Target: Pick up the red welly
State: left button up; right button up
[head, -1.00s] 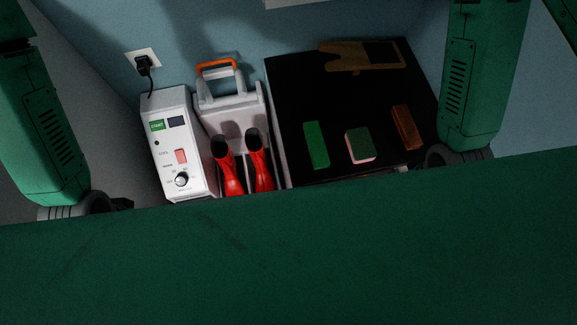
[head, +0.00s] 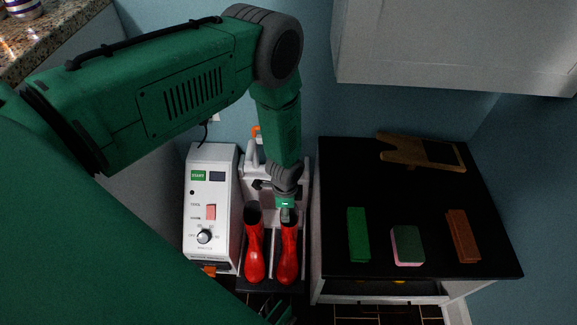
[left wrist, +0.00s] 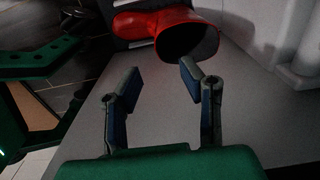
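Two red wellies, a left one (head: 254,245) and a right one (head: 288,252), stand upright side by side in the head view, on the dark base of a white-grey machine. My left gripper (head: 286,212) is at the top of the right welly and partly covers its opening. In the left wrist view my left gripper (left wrist: 162,79) is open with nothing between its fingers.
A white control box (head: 211,215) with a dial stands left of the wellies. Right of them is a black-topped cabinet (head: 375,180) holding a green block (head: 358,235), a green-and-pink sponge (head: 407,246), a brown block (head: 463,236) and a wooden piece (head: 405,152). A white cupboard (head: 455,45) hangs above.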

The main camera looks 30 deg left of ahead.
pick_arm(q)
jog(key=b, duration=0.3)
send_over(289, 231)
jog(key=f, duration=0.6)
jog(key=shift+w+a+f, duration=0.25)
jog(key=shift+a+f, duration=0.05)
jog(key=shift+a, duration=0.05)
jog(key=shift+f, duration=1.1)
jog(key=f+b, duration=0.1)
jog(key=f, duration=0.1)
jog(key=f+b, duration=0.1)
jog(key=f, duration=0.1)
jog(key=shift+s+d+f+b, duration=0.1)
jog(key=shift+d+f+b, duration=0.1)
jog(key=shift+f+b, duration=0.15)
jog(key=shift+r, duration=0.15)
grip_shut()
